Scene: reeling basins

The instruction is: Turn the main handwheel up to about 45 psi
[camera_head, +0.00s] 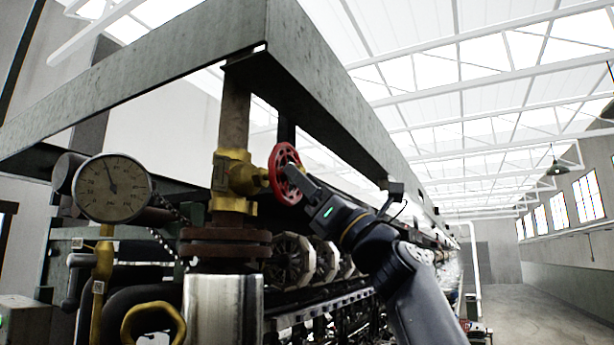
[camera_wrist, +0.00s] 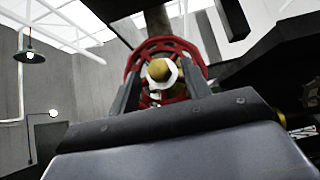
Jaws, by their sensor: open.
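The red handwheel (camera_head: 285,174) sits on a brass valve (camera_head: 236,176) on a vertical pipe. In the wrist view the handwheel (camera_wrist: 184,52) faces me, with its pale nut and brass hub in the centre. My gripper (camera_head: 292,180) is at the wheel's face; in the wrist view its two fingers (camera_wrist: 164,92) stand apart on either side of the hub, over the lower rim. I cannot tell whether they touch the wheel. The round pressure gauge (camera_head: 113,188) is at the left; its dark needle points up and slightly left.
A grey steel beam frame (camera_head: 322,98) runs above the valve. A yellow ring-shaped handle (camera_head: 152,325) and dark pipes are at the lower left. Reels (camera_head: 290,258) line the machine behind the valve. The aisle floor (camera_head: 545,318) at the right is clear.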

